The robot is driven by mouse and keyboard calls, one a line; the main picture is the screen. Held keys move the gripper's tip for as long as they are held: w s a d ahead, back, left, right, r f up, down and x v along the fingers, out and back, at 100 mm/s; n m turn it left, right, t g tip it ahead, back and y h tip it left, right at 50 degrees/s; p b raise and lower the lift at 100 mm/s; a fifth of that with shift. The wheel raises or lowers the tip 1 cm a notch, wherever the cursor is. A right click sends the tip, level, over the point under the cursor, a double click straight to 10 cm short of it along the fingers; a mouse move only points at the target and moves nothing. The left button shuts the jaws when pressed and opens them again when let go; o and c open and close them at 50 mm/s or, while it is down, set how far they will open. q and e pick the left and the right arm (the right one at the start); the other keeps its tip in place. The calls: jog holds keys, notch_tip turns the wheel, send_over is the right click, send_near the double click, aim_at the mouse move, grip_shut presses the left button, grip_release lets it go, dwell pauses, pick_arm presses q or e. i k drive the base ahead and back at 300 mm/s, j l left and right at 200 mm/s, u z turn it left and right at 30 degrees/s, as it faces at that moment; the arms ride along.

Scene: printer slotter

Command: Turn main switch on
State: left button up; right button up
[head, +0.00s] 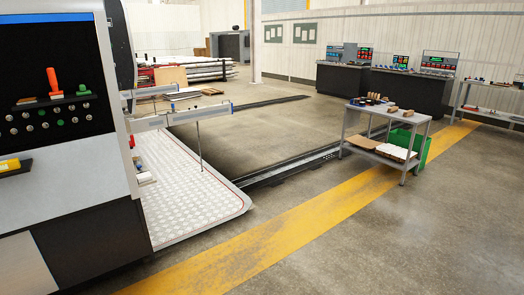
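A large machine (75,190) stands at the left edge, cut off by the frame. Its black control panel (45,65) carries a shelf with an upright orange-red handle (53,81). A green knob (83,90) sits to the right of the handle. Below are rows of small round silver and green buttons (44,126), and a yellow item (10,165) sits lower left. I cannot tell which of these, if any, is the main switch, nor whether it is on. Neither of my grippers is in view.
A pale metal platform (180,195) and a blue-ended beam (183,116) extend from the machine. A grey cart (417,130) stands on the right, with a green bin (425,148) behind it. Black consoles (410,88) stand at the back.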

aim_at(132, 142)
jog(key=i+l+u, duration=0.1)
jog(key=i, duration=0.4)
jog(key=i+l+u, duration=0.15)
jog(key=i, duration=0.4)
jog(key=i+l+u, duration=0.1)
jog(key=i+l, duration=0.2)
jog(key=i, duration=0.2)
jog(key=i+l+u, duration=0.25)
jog(key=i+u, duration=0.25)
jog(key=i+l+u, duration=0.3)
jog(key=l+u, duration=0.2)
jog(key=i+l+u, duration=0.3)
jog(key=l+u, duration=0.3)
jog(key=u, duration=0.2)
jog(key=i+l+u, duration=0.45)
jog(key=l, duration=0.25)
jog(key=i+l+u, duration=0.2)
jog(key=l, duration=0.3)
jog(key=l+u, duration=0.15)
jog(key=l, duration=0.3)
jog(key=i+l+u, duration=0.2)
jog(key=l, duration=0.35)
jog(key=k, duration=0.1)
